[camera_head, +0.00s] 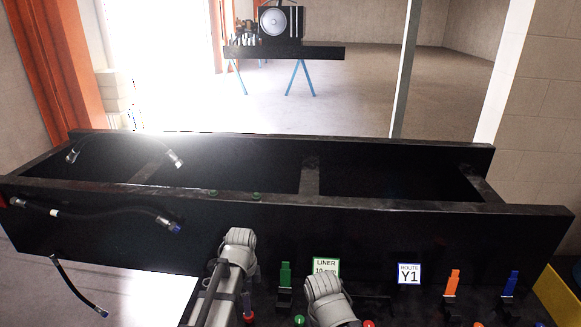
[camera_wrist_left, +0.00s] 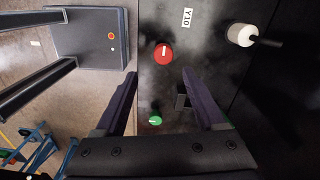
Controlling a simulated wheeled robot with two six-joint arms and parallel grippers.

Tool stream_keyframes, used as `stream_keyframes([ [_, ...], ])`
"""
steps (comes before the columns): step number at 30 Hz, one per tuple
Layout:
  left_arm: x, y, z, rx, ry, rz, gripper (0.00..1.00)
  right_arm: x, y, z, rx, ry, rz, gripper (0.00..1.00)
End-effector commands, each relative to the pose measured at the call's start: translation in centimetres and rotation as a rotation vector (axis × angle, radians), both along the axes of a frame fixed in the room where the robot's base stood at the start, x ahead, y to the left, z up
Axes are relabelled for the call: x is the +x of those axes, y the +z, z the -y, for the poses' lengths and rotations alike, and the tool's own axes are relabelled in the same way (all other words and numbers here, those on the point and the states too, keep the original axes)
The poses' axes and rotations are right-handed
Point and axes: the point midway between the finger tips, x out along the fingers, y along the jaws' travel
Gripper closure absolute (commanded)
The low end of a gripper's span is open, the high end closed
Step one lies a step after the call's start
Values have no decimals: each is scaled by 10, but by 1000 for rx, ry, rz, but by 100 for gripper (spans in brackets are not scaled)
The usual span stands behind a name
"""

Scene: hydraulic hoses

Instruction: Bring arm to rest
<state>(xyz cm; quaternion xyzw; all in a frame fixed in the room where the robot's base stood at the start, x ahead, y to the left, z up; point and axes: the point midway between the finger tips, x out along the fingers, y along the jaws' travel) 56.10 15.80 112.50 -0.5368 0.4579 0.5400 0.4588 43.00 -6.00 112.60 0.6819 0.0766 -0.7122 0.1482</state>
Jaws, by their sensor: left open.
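My left gripper (camera_wrist_left: 160,76) shows in the left wrist view with its two dark fingers wide apart and nothing between them. Beyond the fingers are a red knob (camera_wrist_left: 163,53) and a green knob (camera_wrist_left: 155,121) on a dark panel. In the head view my grey arm links stand at the bottom centre, in front of the black frame (camera_head: 380,232); I cannot make out the fingers there. My right gripper is not seen.
Another hose (camera_head: 75,285) hangs lower left. A yellow bin (camera_head: 562,290) is lower right. A bench (camera_head: 300,50) stands far back.

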Motion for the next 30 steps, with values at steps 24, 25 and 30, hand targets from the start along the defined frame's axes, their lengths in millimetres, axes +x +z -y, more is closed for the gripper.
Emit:
stream_keyframes([
  [24,-131,-125,97,110,1072,41,28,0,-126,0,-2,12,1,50],
  [25,-132,-125,98,110,1076,42,28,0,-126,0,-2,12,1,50],
  [30,-131,-124,98,110,1080,42,28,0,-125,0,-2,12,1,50],
])
